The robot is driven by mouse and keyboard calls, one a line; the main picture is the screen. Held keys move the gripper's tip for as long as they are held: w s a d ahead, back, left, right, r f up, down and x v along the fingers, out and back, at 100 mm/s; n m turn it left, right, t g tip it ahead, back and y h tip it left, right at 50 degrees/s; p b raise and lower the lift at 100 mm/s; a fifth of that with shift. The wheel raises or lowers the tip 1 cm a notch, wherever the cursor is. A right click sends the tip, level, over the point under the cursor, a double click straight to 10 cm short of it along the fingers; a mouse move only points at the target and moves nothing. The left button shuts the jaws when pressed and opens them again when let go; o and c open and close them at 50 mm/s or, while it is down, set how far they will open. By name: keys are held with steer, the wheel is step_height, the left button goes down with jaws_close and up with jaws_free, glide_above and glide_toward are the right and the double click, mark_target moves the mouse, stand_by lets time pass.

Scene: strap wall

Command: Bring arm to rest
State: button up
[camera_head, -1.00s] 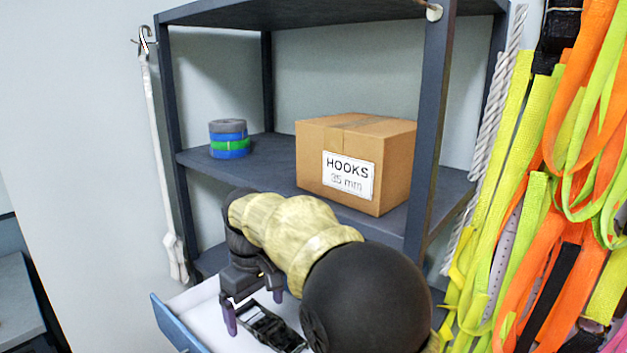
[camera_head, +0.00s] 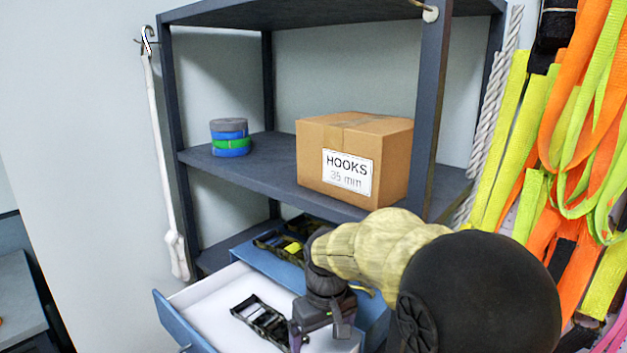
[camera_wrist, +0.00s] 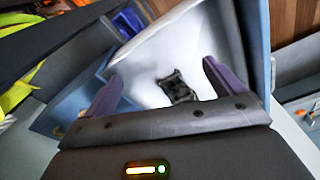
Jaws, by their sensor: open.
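My arm reaches in from the lower right of the head view, and my gripper (camera_head: 322,335) hangs over the front right part of the open drawer. In the wrist view my gripper (camera_wrist: 165,92) shows two purple fingers spread wide apart with nothing between them. A black ratchet buckle (camera_head: 262,322) lies on the white floor of the drawer (camera_head: 205,292), left of the gripper. The buckle also shows in the wrist view (camera_wrist: 178,87), beyond the fingers and apart from them.
A dark shelf unit (camera_head: 240,165) holds a cardboard box labelled HOOKS 35 mm (camera_head: 325,160) and a stack of strap rolls (camera_head: 230,138). Bright straps (camera_head: 570,150) hang at right, a white strap (camera_head: 160,150) at left.

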steer(key=s+d+f+m+t, duration=0.1)
steer(key=s+d+f+m, duration=0.4)
steer(key=s+d, duration=0.7)
step_height(320, 180, down, 3)
steer(key=shift+s+d+r+m+t, duration=0.2)
steer(key=shift+d+m+t, duration=0.15)
steer(key=shift+d, duration=0.5)
steer(key=shift+s+a, duration=0.15)
steer(key=shift+s, duration=0.05)
